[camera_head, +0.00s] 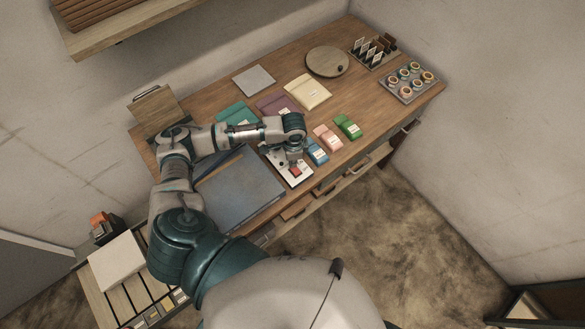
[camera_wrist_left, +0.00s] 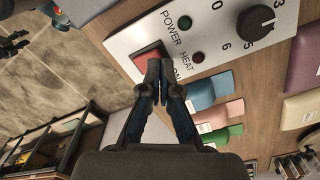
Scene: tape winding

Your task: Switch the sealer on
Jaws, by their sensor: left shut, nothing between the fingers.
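The sealer's white control panel (camera_head: 283,172) lies at the front edge of the workbench, beside a large grey-blue plate (camera_head: 240,190). In the left wrist view the panel (camera_wrist_left: 130,42) carries a red switch (camera_wrist_left: 148,54), a dark green POWER lamp (camera_wrist_left: 184,22), a dark red HEAT lamp (camera_wrist_left: 198,57) and a black knob (camera_wrist_left: 255,19). The switch also shows in the head view (camera_head: 296,171). My left gripper (camera_wrist_left: 160,66) is shut and empty, its fingertips over the switch's edge. Whether they touch it is unclear. A dark fingered shape, probably my right gripper (camera_wrist_left: 13,43), shows at the far left.
Blue (camera_head: 316,151), pink (camera_head: 328,137) and green (camera_head: 348,127) packets lie right of the panel. Teal, purple and cream (camera_head: 308,91) packets lie behind.

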